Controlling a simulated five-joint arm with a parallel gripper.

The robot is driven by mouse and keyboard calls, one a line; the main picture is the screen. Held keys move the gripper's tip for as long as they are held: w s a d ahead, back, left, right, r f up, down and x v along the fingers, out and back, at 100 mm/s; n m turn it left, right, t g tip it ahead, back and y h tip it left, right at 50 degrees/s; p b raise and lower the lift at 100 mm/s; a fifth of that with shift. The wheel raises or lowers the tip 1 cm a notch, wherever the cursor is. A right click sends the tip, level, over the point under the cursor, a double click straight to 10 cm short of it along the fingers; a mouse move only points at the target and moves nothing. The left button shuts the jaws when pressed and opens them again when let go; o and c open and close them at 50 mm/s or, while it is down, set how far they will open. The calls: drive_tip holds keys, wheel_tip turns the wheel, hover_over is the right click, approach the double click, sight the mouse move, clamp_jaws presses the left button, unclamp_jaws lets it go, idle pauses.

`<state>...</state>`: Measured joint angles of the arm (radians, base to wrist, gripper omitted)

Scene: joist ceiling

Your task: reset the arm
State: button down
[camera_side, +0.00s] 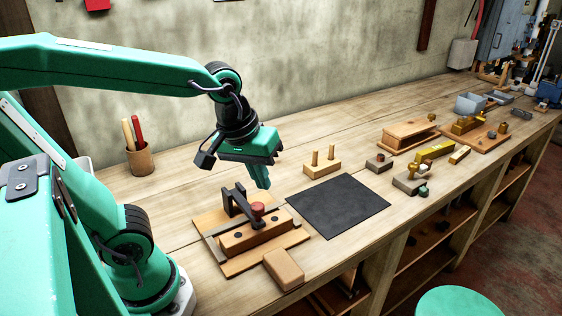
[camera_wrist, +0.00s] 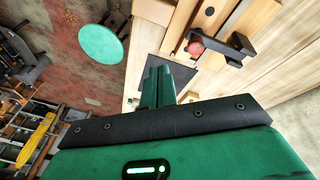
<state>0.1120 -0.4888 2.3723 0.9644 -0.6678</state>
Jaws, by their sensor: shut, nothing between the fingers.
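My gripper (camera_side: 261,176) is shut and empty. It hangs in the air above the bench, over the back of a wooden fixture (camera_side: 295,238) with a dark clamp arm and a red knob (camera_side: 257,209). In the wrist view, my gripper's fingers (camera_wrist: 157,84) are together, with nothing seen between them. The red knob (camera_wrist: 196,47) and the dark clamp arm show there beyond the fingers, apart from them.
A black mat (camera_side: 338,206) lies right of the fixture, bare. A two-peg block (camera_side: 322,168) stands behind it. A wooden block (camera_side: 284,270) lies at the front edge. A tool cup (camera_side: 139,160) stands back left. Several wooden parts and tools lie farther right. A green stool (camera_side: 462,306) stands below.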

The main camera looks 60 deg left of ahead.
drive_tip(key=shift+s+a+r+m+t, duration=0.3)
drive_tip(key=shift+s+a+m, duration=0.2)
drive_tip(key=shift+m, duration=0.55)
drive_tip(key=shift+s+a+r+m+t, duration=0.15)
drive_tip(key=shift+s+a+m+t, duration=0.35)
drive_tip(key=shift+m, duration=0.6)
drive_tip(key=shift+s+a+r+m+t, duration=0.3)
drive_tip(key=shift+s+a+m, duration=0.2)
drive_tip(key=shift+m, duration=0.55)
